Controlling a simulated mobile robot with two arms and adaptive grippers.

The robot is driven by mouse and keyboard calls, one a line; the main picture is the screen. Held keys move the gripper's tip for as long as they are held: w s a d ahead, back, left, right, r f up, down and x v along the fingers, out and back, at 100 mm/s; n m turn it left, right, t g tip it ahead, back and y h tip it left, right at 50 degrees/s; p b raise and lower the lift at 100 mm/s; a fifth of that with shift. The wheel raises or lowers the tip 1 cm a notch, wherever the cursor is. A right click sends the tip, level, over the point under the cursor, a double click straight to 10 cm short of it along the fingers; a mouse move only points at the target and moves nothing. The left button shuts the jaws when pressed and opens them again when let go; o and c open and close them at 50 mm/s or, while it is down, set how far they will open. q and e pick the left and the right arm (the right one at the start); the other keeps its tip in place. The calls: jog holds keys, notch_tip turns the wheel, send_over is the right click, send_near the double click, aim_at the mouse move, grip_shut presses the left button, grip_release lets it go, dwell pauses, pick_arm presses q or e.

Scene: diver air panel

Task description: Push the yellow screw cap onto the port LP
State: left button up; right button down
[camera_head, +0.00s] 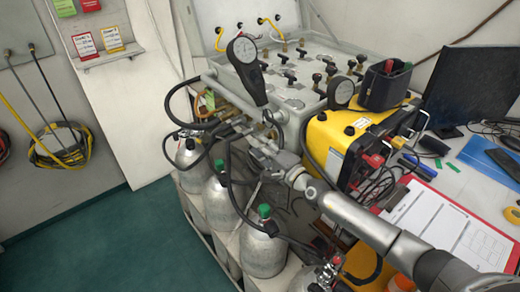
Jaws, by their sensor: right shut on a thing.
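My right gripper (256,147) reaches in from the lower right to the front of the grey air panel (300,85). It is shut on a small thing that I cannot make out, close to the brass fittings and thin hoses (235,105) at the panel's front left. I cannot pick out the yellow screw cap for certain; the fingers may hide it. I cannot tell which fitting is port LP, as labels are too small to read. My left gripper is not in view.
Grey cylinders (265,250) stand below the panel's front. A black gauge (246,58) rises above the fittings. A yellow case (345,140) stands right of my gripper. A red clipboard (415,190) and a monitor (475,85) are further right. The green floor (110,245) is clear.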

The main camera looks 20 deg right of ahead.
jog(key=shift+w+d+b, duration=0.15)
jog(key=shift+d+b, duration=0.25)
jog(key=shift+d, duration=0.1)
dwell(0.3)
jog(key=c, duration=1.1)
grip_release()
jog(key=shift+d, duration=0.1)
jog(key=shift+c, duration=0.2)
jog(key=v, duration=1.2)
